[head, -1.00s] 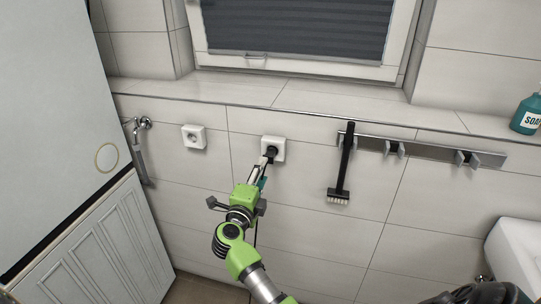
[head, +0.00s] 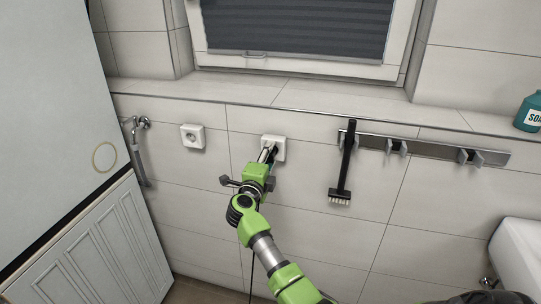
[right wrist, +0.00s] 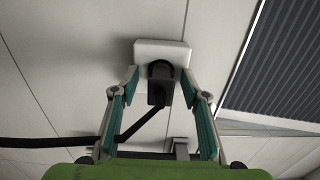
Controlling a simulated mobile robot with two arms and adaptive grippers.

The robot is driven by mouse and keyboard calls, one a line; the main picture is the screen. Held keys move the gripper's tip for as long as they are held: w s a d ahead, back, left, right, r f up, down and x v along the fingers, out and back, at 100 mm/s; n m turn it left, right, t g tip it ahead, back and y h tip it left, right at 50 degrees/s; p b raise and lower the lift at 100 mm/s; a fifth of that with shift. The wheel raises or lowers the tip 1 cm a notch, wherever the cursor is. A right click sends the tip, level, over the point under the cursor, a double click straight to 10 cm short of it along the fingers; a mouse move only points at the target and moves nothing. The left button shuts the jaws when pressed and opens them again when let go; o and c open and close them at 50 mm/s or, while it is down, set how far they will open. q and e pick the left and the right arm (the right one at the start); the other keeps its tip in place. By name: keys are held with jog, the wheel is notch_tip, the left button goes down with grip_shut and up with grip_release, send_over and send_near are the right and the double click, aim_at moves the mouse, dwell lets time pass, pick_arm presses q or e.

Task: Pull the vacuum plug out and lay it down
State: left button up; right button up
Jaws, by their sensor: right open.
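The black vacuum plug (right wrist: 159,84) sits in the white wall socket (right wrist: 149,50), with its dark cable (right wrist: 65,141) running off to the left in the right wrist view. In the head view the same socket (head: 279,145) is on the tiled wall below the window, and the plug is mostly hidden by my gripper. My right gripper (right wrist: 158,88) is open, with one teal-padded finger on each side of the plug. Gaps show between the fingers and the plug. In the head view my right gripper (head: 268,153) reaches up to the socket. My left gripper is not in view.
A second, empty socket (head: 193,137) is to the left. A black brush (head: 343,165) hangs from a hook rail (head: 430,149) to the right. A stacked dryer (head: 60,120) stands at the left, and a white basin (head: 517,258) is at the lower right.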

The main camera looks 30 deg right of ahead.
jog(key=shift+p, duration=0.6)
dwell(1.0)
grip_shut()
jog(key=shift+s+a, duration=0.1)
jog(key=shift+a, duration=0.05)
jog(key=shift+s+a+p, duration=0.2)
jog(key=shift+a+p, duration=0.05)
jog(key=shift+p, duration=0.05)
jog(key=shift+s+a+r, duration=0.1)
jog(key=shift+s+a, duration=0.2)
jog(key=shift+a, duration=0.05)
jog(key=shift+p+v, duration=1.15)
jog(key=shift+v, duration=0.95)
